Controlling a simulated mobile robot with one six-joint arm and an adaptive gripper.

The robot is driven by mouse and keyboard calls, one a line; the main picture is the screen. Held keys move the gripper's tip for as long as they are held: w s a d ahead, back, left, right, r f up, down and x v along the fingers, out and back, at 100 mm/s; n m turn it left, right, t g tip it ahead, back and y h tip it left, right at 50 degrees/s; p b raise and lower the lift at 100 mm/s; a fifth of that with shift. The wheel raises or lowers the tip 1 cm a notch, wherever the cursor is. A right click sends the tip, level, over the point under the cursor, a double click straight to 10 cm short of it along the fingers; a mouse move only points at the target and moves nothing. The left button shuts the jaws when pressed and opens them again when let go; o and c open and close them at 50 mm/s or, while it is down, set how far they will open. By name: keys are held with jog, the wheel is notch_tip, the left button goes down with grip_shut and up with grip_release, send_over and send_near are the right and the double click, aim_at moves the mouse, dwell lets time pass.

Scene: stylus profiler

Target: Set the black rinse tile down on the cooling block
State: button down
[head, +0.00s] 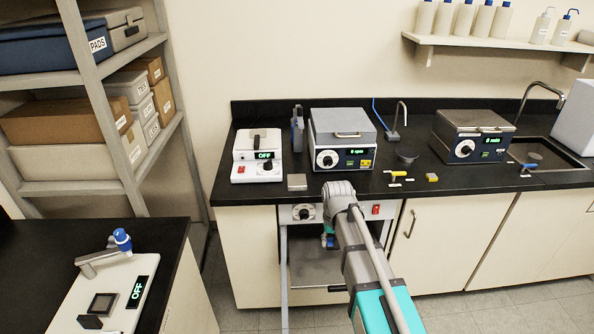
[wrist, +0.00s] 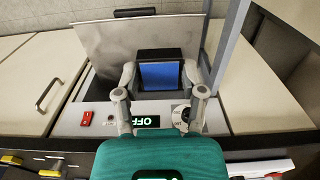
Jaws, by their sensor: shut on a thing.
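My gripper (wrist: 160,78) is shut on a black tile (wrist: 160,56) that has a blue face, seen between the fingers in the wrist view. I take it for the black rinse tile. The tile is held in front of the under-counter oven, above its lowered door. In the head view my arm hides most of the gripper, and a bit of blue shows beside it. A small grey metal block (head: 297,182) sits on the black counter, left of my arm and near the front edge. It may be the cooling block; no label shows.
The oven's open door (head: 318,268) juts out below the counter (head: 228,182). Small yellow-and-white items (head: 400,175) lie right of my arm. A profiler (head: 120,290) stands at lower left.

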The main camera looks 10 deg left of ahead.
aim_at(332, 243)
notch_tip(332, 243, up, 18)
jog(key=p, duration=1.6)
jog(key=shift+f, duration=0.2)
jog(key=shift+s, duration=0.1)
